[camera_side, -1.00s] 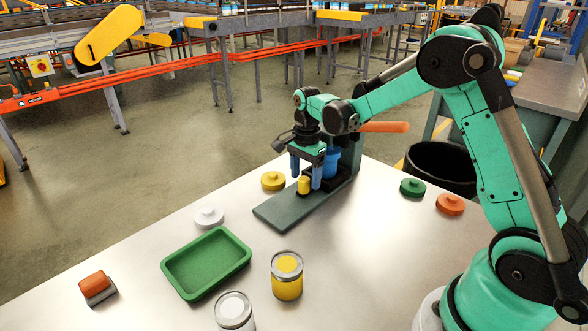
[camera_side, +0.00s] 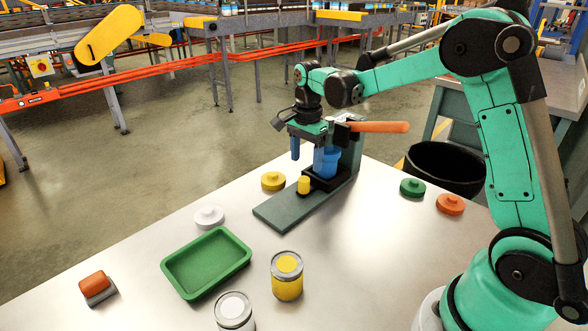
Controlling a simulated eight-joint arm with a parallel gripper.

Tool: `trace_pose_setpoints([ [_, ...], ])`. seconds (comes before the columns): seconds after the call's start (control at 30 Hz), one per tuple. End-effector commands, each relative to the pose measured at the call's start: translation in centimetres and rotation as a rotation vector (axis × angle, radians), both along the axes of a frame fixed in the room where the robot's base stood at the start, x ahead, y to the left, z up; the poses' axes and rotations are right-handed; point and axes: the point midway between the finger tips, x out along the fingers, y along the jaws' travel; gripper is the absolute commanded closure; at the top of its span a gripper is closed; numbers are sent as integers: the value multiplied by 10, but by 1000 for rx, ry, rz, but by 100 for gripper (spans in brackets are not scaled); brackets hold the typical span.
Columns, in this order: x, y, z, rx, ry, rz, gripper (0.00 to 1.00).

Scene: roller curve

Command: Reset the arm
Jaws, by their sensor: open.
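My gripper (camera_side: 309,155) hangs fingers-down from my green arm, above the dark base of a lever press (camera_side: 285,212). Its blue fingers are open, and I see nothing held between them. A small yellow cylinder (camera_side: 304,185) stands on the press base below the gripper. A blue part (camera_side: 327,163) sits just behind it at the press column, partly overlapped by the gripper. The press's orange lever handle (camera_side: 380,127) points right, about level.
On the table lie a green tray (camera_side: 165,268), a yellow-topped can (camera_side: 287,277), a white-topped can (camera_side: 234,312) and an orange-handled block (camera_side: 95,286). White (camera_side: 209,217), yellow (camera_side: 273,181), green (camera_side: 412,187) and orange (camera_side: 450,204) lids are spread around. A black bin (camera_side: 440,168) stands beyond.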

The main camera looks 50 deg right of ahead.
Motion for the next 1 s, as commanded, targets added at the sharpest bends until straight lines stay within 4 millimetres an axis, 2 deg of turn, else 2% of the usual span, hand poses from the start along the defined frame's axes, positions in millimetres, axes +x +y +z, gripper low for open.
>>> trace_pose_setpoints([
  [0.17,-9,12,17,-15,-51,138,36],
  [0.3,-29,33,42,-62,-151,412,36],
  [0.5,-66,62,64,-178,-296,839,36],
  [0.7,-101,84,64,-332,-412,1226,36],
  [0.8,-113,91,60,-403,-448,1365,36],
  [1.0,-123,97,55,-479,-480,1501,36],
])
